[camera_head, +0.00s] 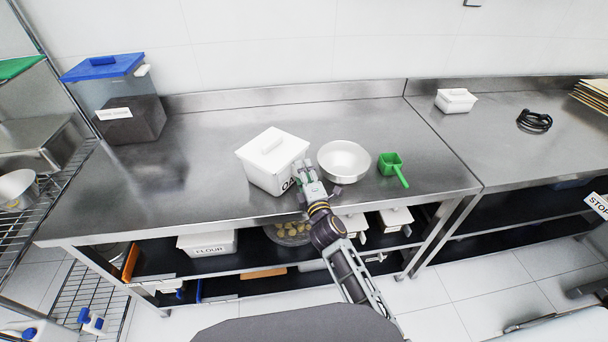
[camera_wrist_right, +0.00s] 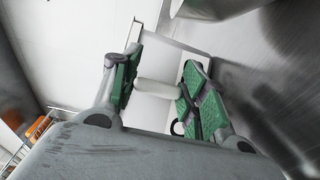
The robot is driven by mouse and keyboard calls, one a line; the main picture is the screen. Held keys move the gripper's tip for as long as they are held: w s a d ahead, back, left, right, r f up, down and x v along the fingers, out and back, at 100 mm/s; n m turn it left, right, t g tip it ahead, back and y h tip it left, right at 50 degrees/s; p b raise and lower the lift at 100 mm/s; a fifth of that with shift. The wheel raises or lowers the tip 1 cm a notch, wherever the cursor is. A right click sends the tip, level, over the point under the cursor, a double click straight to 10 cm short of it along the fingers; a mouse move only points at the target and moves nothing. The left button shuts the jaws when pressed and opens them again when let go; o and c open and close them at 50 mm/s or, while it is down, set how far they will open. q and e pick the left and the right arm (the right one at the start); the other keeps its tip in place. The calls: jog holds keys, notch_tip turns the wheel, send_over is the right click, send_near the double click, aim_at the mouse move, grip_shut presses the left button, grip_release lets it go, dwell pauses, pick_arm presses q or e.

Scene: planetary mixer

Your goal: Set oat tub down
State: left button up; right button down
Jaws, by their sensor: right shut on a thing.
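The oat tub (camera_head: 268,165) is a white lidded box with a black label that reads "OA" before my gripper hides the rest. It is at the middle of the steel counter, and I cannot tell whether its base touches the top. My right gripper (camera_head: 308,180) is at the tub's right front side, shut on it. In the right wrist view, my right gripper's green-padded fingers (camera_wrist_right: 160,90) are on either side of a white handle-like part (camera_wrist_right: 158,89) of the tub. My left gripper is not in view.
A steel bowl (camera_head: 344,161) stands close to the right of the gripper, with a green scoop (camera_head: 392,166) beyond it. A blue-lidded bin (camera_head: 117,100) is at the back left. The counter (camera_head: 190,180) left of the tub is clear. A flour tub (camera_head: 208,244) is on the shelf below.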

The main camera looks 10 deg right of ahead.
jog(key=shift+r, duration=0.15)
jog(key=c, duration=0.8)
grip_release()
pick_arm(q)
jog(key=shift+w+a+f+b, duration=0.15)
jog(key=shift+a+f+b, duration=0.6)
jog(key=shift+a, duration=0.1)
pick_arm(e)
jog(key=s, duration=0.4)
jog(key=s+d, duration=0.1)
jog(key=s, duration=0.7)
jog(key=shift+d, duration=0.25)
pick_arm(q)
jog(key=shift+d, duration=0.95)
